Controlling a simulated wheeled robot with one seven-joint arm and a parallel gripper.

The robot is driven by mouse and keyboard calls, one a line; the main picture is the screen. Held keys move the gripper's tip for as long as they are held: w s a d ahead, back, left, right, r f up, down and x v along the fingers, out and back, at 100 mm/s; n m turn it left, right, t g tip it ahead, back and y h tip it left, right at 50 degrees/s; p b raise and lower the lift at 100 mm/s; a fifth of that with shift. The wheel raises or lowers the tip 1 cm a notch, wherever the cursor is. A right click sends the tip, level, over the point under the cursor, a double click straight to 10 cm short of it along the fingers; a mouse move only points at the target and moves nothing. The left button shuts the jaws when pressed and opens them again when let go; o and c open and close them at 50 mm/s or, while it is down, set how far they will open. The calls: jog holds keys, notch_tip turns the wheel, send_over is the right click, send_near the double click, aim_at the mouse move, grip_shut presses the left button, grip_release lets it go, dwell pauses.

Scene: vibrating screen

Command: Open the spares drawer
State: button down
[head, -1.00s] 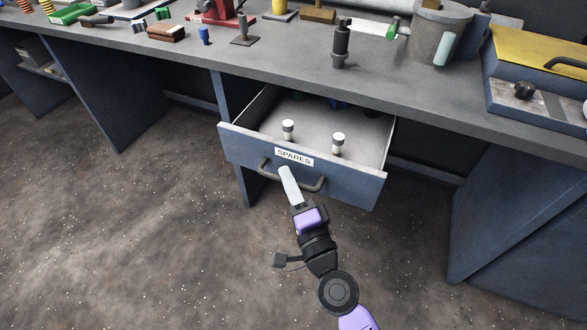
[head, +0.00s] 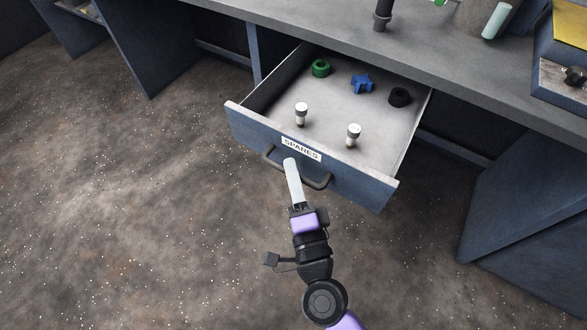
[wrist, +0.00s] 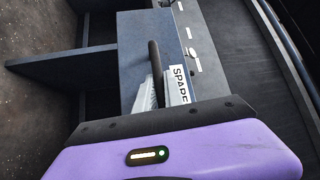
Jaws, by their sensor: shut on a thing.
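The spares drawer (head: 365,186) has a blue front with a white SPARES label (head: 301,149) and stands pulled well out from under the bench. Its dark bar handle (head: 317,183) is on the front, below the label. My gripper (head: 291,170) is at the left part of the handle, with its pale fingers shut on it. In the wrist view, the handle (wrist: 155,62) runs between my fingers beside the label (wrist: 179,84). The gripper partly hides the handle in both views.
Inside the drawer are a green ring (head: 320,68), a blue part (head: 362,84), a black ring (head: 399,97) and two white-topped pieces (head: 302,114). The grey bench top (head: 340,40) overhangs the drawer's rear. Open floor (head: 130,220) lies in front and left.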

jog(key=shift+s+a+f, duration=0.1)
jog(key=shift+s+a, duration=0.05)
jog(key=shift+a, duration=0.1)
jog(key=c, duration=1.5)
grip_release()
jog(key=shift+o, duration=0.2)
jog(key=shift+d, duration=0.1)
jog(key=r+b+v, duration=0.1)
jog(key=v, duration=0.6)
jog(key=shift+s+f, duration=0.4)
jog(key=shift+f, duration=0.05)
jog(key=shift+n, duration=0.3)
jog(key=s+d+r+n+g+h+p, duration=0.1)
jog(key=s+d+r+n+p, duration=0.2)
jog(key=s, duration=0.4)
jog(key=s+d+r+n+g+h+p, duration=0.1)
jog(key=s+d+r+n+p, duration=0.3)
jog(key=s+d, duration=0.4)
jog(key=s+d+r+n+g+h+p, duration=0.1)
jog(key=s+d+r+n+g+p, duration=0.1)
jog(key=s+d+r+n, duration=0.3)
jog(key=s+r+n+p, duration=0.1)
jog(key=s+n, duration=0.1)
jog(key=shift+s+d+g, duration=0.3)
